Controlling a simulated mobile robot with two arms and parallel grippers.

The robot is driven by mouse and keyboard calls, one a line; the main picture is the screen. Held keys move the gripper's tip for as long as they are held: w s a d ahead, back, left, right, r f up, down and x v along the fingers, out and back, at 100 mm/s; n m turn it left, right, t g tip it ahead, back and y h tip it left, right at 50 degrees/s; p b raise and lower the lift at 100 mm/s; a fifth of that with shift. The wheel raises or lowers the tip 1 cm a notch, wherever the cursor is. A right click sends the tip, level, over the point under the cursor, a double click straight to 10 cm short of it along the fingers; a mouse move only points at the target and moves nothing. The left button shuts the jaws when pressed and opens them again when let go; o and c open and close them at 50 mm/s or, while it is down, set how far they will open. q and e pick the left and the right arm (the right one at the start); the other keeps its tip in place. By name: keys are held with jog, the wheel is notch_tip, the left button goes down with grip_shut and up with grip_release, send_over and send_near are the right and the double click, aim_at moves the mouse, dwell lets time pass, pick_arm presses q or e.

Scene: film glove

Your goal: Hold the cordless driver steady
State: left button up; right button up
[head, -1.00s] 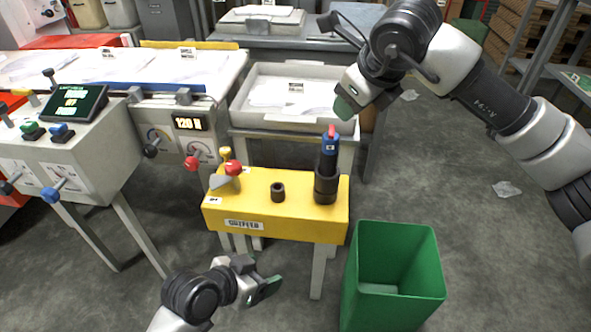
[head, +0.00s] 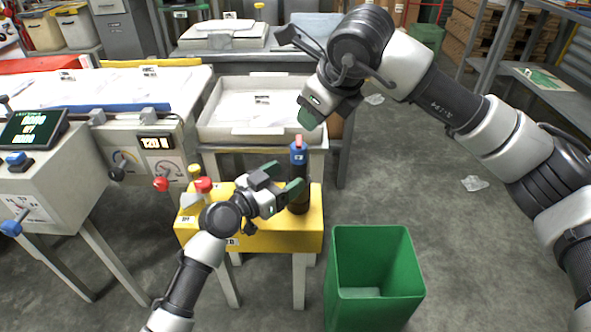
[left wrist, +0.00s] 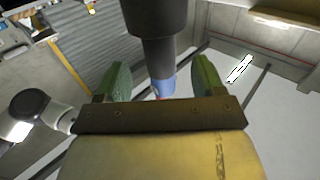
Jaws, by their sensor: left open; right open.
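The cordless driver (head: 298,166) stands upright at the right end of the yellow stand (head: 307,236). It has a dark lower body, a blue upper part and a red tip. My left gripper (head: 279,182) is open at the driver's left side, with one green fingertip overlapping it in the head view. In the left wrist view the driver (left wrist: 160,58) shows between the two spread green fingers, with visible gaps on both sides; how deep it sits between them is unclear. My right gripper (head: 307,112) is open and empty, just above the driver's top.
A green bin (head: 375,245) stands right of the stand. A grey tray (head: 262,130) with white sheets lies behind it. Red and yellow knobs (head: 203,185) are on the stand's left end. A control console (head: 45,180) is at the left.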

aim_at(293, 173)
pick_arm(q)
jog(key=shift+x, duration=2.35)
